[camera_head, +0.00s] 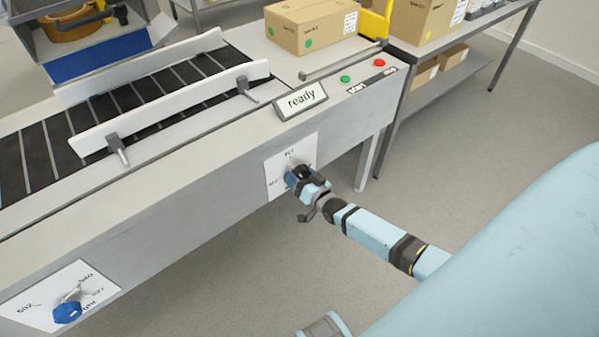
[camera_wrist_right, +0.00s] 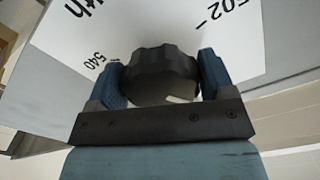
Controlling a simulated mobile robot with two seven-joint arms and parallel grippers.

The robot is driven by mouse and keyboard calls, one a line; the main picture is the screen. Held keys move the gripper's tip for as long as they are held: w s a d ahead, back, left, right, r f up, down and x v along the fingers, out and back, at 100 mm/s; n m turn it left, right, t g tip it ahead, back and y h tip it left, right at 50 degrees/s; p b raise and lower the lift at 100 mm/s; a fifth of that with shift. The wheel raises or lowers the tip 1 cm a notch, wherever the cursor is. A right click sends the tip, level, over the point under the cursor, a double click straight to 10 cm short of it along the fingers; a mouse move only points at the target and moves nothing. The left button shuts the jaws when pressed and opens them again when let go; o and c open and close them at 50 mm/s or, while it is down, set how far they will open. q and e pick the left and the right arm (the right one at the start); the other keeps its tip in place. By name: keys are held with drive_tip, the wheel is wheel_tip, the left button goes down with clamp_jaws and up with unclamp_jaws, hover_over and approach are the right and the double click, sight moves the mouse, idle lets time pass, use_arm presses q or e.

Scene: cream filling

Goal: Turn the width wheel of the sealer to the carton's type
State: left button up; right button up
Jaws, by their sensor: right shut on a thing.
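My right gripper (camera_head: 296,178) is at that plate, shut on a dark ridged wheel. In the right wrist view the wheel (camera_wrist_right: 160,72) sits between the two blue fingers (camera_wrist_right: 160,82). The marks 540 and 502 and the letters "th" show on the plate around it. A brown carton (camera_head: 298,35) with a green dot lies on the sealer's far end; its printed type is too small to read surely.
A second plate with a blue knob (camera_head: 67,312) is on the sealer's front at lower left. A sign (camera_head: 301,98) reads "ready", near a green button (camera_head: 345,78) and a red button (camera_head: 379,63). A table with cartons (camera_head: 425,18) stands at right. The floor in front is clear.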

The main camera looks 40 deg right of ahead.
drive_tip(key=n+p, duration=0.1)
drive_tip(key=n, duration=0.2)
drive_tip(key=shift+n, duration=0.4)
drive_tip(key=n+p, duration=0.1)
drive_tip(key=n, duration=0.2)
drive_tip(key=shift+d, duration=0.1)
drive_tip(key=n, duration=0.3)
drive_tip(key=shift+p, duration=0.35)
use_arm(q)
drive_tip(key=shift+s+a+r+g, duration=0.15)
drive_tip(key=shift+a+g, duration=0.1)
drive_tip(key=shift+g, duration=0.05)
use_arm(e)
drive_tip(key=n, duration=0.4)
drive_tip(key=shift+d, duration=0.1)
drive_tip(key=shift+n, duration=0.4)
drive_tip(key=o, duration=0.9)
use_arm(q)
drive_tip(key=shift+s+a+r+p, duration=0.1)
drive_tip(key=shift+r+p, duration=0.1)
drive_tip(key=shift+p, duration=0.75)
use_arm(e)
drive_tip(key=s+d, duration=0.1)
drive_tip(key=s, duration=1.2)
drive_tip(key=shift+s, duration=0.35)
